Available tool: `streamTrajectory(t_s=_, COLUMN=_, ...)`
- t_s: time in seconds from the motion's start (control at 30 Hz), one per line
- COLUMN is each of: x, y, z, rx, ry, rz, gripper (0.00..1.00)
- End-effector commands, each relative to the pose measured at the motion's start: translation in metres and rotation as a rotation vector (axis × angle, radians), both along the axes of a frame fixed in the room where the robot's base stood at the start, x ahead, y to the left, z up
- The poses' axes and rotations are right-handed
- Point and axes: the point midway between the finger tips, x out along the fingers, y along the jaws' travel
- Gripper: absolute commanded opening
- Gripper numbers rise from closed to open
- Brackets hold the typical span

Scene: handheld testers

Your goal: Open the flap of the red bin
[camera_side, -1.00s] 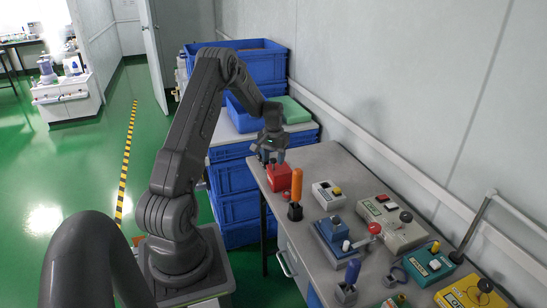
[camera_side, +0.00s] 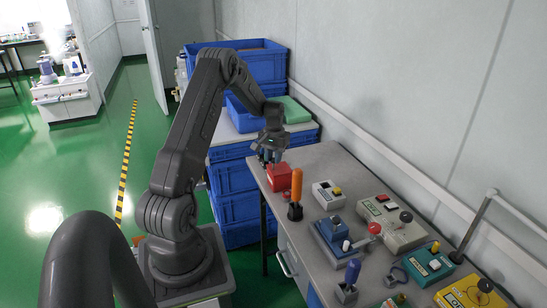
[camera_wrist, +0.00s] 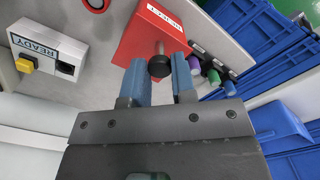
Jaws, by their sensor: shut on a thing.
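The red bin (camera_side: 279,178) stands at the far left end of the grey bench in the side view. In the wrist view its red surface (camera_wrist: 150,30) carries a white label with lettering. A dark round knob (camera_wrist: 160,67) on a short stem sticks out from it. My gripper (camera_wrist: 161,78) has its blue fingers on either side of the knob and is shut on it. In the side view my gripper (camera_side: 269,157) is at the bin's far upper edge. The flap's edge and hinge cannot be made out, so its angle is unclear.
An orange-handled lever (camera_side: 297,186) stands close in front of the bin. Several testers line the bench, among them a blue one (camera_side: 332,236) and a yellow one (camera_side: 470,292). Blue crates (camera_side: 232,178) are stacked behind. The wall bounds the right side.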

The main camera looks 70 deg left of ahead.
Motion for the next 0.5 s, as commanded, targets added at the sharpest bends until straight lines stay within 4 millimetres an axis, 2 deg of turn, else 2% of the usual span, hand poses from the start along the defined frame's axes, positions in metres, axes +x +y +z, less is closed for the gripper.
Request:
streamTrajectory(t_s=0.27, x=0.010, y=0.000, z=0.008, rx=0.002, ry=0.129, rz=-0.003, gripper=0.00)
streamTrajectory(t_s=0.5, x=0.025, y=0.000, z=0.016, rx=0.004, ry=0.325, rz=-0.002, gripper=0.00)
